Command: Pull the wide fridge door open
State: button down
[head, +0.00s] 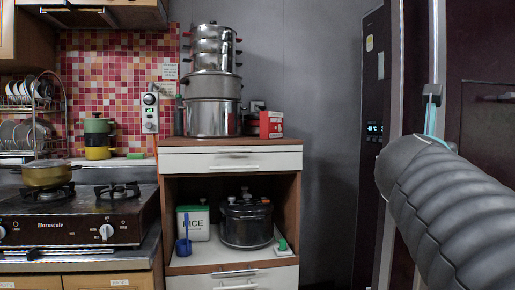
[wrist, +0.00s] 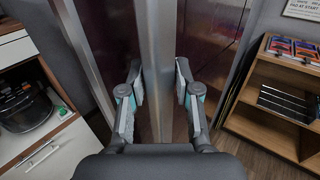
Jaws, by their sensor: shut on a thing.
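The fridge (head: 371,165) is tall and dark, with a small lit display on its front, right of centre in the head view. A dark maroon door panel (head: 487,135) with silver vertical trim stands at the right edge. In the wrist view, a silver upright bar (wrist: 154,60) runs between dark maroon panels (wrist: 212,40). My gripper (wrist: 159,80) has one finger on each side of this bar and is shut on it. In the head view my grey arm hides most of the gripper and the lower door. I cannot tell how far the door stands open.
A cabinet (head: 232,160) with stacked pots stands left of the fridge, and a stove (head: 75,215) is further left. In the wrist view, a wooden shelf (wrist: 262,120) stands at the right, with floor showing beside it.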

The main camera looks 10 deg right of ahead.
jog(key=shift+f, duration=0.2)
jog(key=c, duration=0.9)
grip_release()
jog(key=shift+w, duration=0.1)
jog(key=shift+a, duration=0.15)
jog(key=shift+v, duration=5.9)
jog(key=shift+s, duration=0.25)
